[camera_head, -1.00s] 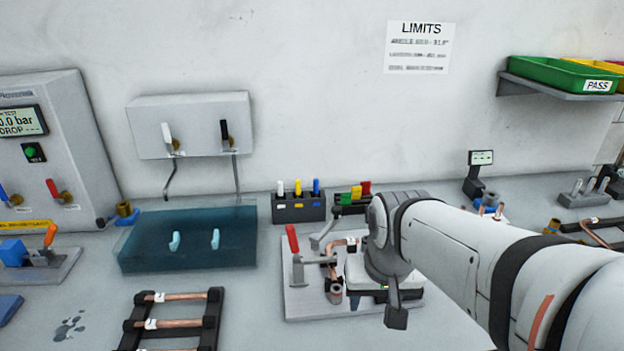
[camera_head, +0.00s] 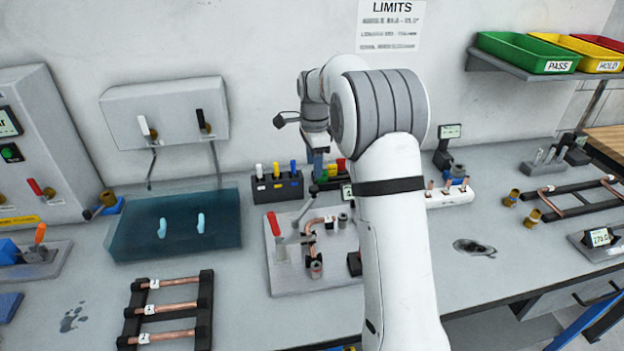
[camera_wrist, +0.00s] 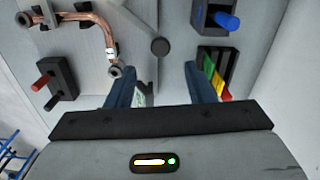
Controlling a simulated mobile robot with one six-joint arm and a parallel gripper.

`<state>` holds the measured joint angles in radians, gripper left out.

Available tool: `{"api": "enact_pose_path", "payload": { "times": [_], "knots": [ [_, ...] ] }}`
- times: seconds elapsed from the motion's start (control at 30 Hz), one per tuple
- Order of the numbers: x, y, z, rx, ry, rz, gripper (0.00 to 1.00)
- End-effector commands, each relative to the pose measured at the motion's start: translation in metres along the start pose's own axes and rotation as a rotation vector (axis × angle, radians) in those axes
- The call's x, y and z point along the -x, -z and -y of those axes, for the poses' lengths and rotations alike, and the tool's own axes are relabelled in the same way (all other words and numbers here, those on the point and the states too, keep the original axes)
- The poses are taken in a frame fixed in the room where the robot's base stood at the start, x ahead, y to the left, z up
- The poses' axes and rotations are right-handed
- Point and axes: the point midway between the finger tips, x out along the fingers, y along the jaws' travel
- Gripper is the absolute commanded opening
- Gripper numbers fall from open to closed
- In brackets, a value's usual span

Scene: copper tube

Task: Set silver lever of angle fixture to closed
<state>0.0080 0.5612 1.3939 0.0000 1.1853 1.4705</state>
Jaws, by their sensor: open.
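The angle fixture is a light grey plate (camera_head: 290,283) on the bench, with a bent copper tube (camera_head: 322,220) and a red-handled clamp (camera_head: 273,224). The tube also shows at the upper left of the wrist view (camera_wrist: 104,28). In the wrist view, the silver lever (camera_wrist: 137,24) is a grey rod ending in a dark round knob (camera_wrist: 160,47). My gripper (camera_wrist: 158,68) is open and empty. The knob appears between its blue fingers in the picture, with no clear contact; depth is hard to judge. In the head view, my gripper (camera_head: 319,164) is over the fixture's back side, partly hidden by my arm.
A holder with coloured pegs (camera_head: 276,187) and a block with green, yellow and red tabs (camera_wrist: 216,76) stand close behind the fixture. A blue-green tray (camera_head: 172,228) and a tube rack (camera_head: 205,300) are to the left. The wall is close behind.

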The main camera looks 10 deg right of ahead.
Motion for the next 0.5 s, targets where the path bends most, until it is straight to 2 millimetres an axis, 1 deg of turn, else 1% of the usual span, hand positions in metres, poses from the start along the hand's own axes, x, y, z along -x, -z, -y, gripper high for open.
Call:
{"api": "enact_pose_path", "payload": {
  "times": [0.17,0.4,0.5],
  "knots": [
    [-0.019,0.0,0.001,-0.011,-0.005,0.001,0.48],
    [-0.058,-0.001,0.001,-0.009,-0.006,0.001,0.48],
    [-0.069,-0.001,0.001,-0.008,-0.003,0.0,0.48]
  ]
}}
